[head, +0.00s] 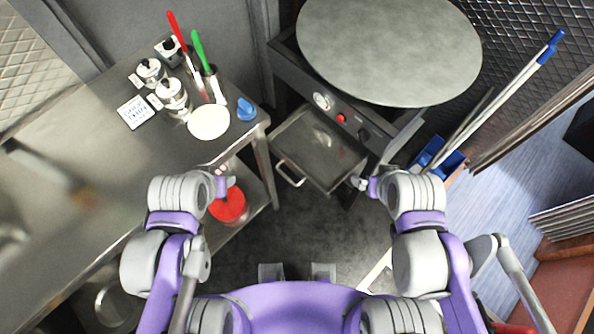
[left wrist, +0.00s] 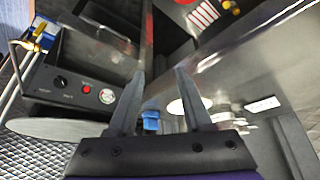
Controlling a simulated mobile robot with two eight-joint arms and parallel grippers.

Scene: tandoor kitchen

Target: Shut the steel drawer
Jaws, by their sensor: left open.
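The steel drawer (head: 322,150) is pulled out from under the round-topped appliance in the head view. Its bar handle (head: 290,176) faces the lower left. The drawer also shows in the left wrist view (left wrist: 97,48), to the left of the fingers. My left gripper (head: 227,184) is open and empty, left of the handle and apart from it; its two spread fingers show in the left wrist view (left wrist: 160,72). My right gripper (head: 358,183) is close to the drawer's right front corner; I cannot tell whether it touches or how its jaws stand.
A steel counter (head: 75,155) on the left carries canisters, a white disc (head: 208,122) and a blue object (head: 246,109). A red round item (head: 228,206) is on the lower shelf. A blue bin (head: 438,155) with long poles stands right. Floor before the drawer is clear.

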